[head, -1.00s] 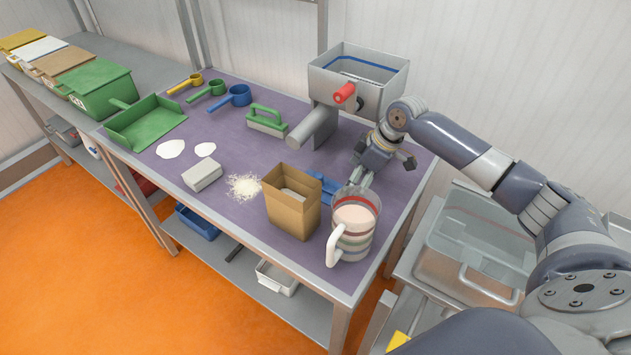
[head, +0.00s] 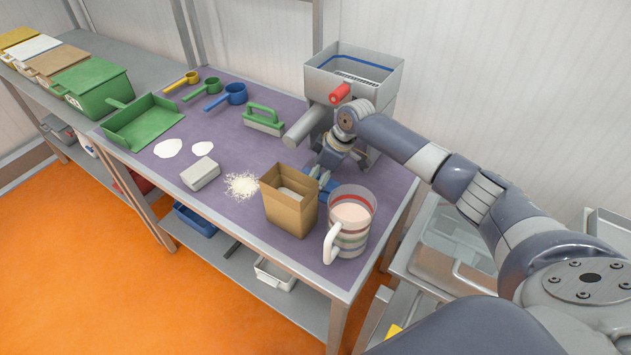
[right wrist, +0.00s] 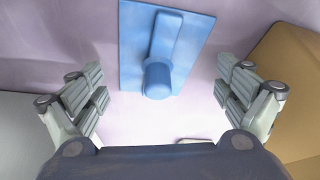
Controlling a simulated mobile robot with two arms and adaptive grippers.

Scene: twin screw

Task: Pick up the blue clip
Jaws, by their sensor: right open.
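A blue flat piece (head: 329,189) lies on the purple table top, partly hidden behind the cardboard box and under my right gripper. In the right wrist view the blue piece (right wrist: 133,60) is a rectangular plate with a raised bar ending in a round knob. It looks more like a scraper or trowel; I see no plainer blue clip. My right gripper (head: 319,174) is open and empty above it. In the right wrist view its fingers (right wrist: 168,90) stand apart on either side of the knob, not touching it. My left gripper is not in view.
The cardboard box (head: 289,212) and a clear jug (head: 348,228) stand close in front. A grey hopper machine (head: 352,85) with a red knob is behind. Spilled grains (head: 241,185), a grey block (head: 201,173) and a green brush (head: 263,119) lie to the left.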

